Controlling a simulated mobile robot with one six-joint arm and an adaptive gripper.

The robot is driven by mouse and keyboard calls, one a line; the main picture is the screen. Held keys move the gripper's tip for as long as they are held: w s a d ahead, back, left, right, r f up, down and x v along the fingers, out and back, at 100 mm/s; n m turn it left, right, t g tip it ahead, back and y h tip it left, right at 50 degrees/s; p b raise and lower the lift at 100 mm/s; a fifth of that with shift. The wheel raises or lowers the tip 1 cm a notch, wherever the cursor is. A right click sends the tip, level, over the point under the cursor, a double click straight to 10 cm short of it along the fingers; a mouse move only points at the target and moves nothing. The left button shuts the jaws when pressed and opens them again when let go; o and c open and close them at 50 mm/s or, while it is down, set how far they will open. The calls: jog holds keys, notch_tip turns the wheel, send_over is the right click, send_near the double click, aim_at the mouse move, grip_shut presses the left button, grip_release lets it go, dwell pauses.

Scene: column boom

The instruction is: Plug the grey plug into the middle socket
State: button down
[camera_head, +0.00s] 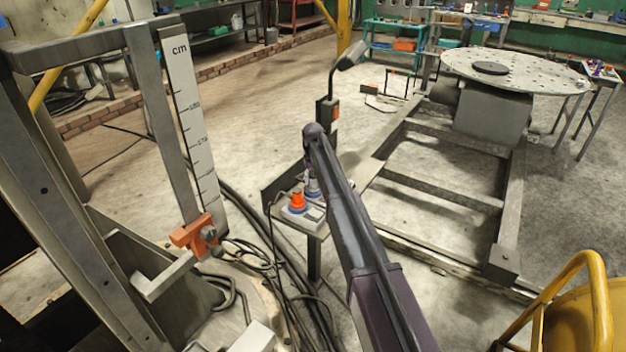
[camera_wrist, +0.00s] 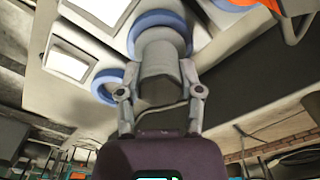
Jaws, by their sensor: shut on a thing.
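The grey plug (camera_wrist: 163,55) is between the two fingers of my gripper (camera_wrist: 158,80), which is shut on it. In the wrist view its far end lines up with a blue ring (camera_wrist: 158,20) on the grey socket box (camera_wrist: 88,35). I cannot tell how deep it sits. Another blue socket ring (camera_wrist: 104,88) shows to the left, and part of a third to the right. In the head view the grey plug (camera_head: 312,186) is upright over the box, partly hidden by my arm. An orange plug (camera_head: 297,201) stands in a blue-ringed socket beside it.
White socket lids (camera_wrist: 105,8) stick out beside the rings. Cables (camera_head: 285,260) run down left of the box. A metal column with a cm scale (camera_head: 192,120) stands to the left. A round drilled table (camera_head: 515,68) is at the back right, and a yellow rail (camera_head: 598,300) is at the lower right.

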jog(key=shift+c, duration=0.8)
grip_release()
jog(key=shift+r, duration=0.2)
notch_tip(320, 180, up, 7)
jog(key=p, duration=0.7)
jog(key=shift+r+p, duration=0.15)
jog(key=shift+p, duration=0.2)
jog(key=s+d+r+p, duration=0.2)
jog(key=s+d, duration=0.5)
jog(key=shift+d, duration=0.25)
jog(key=shift+s, duration=0.1)
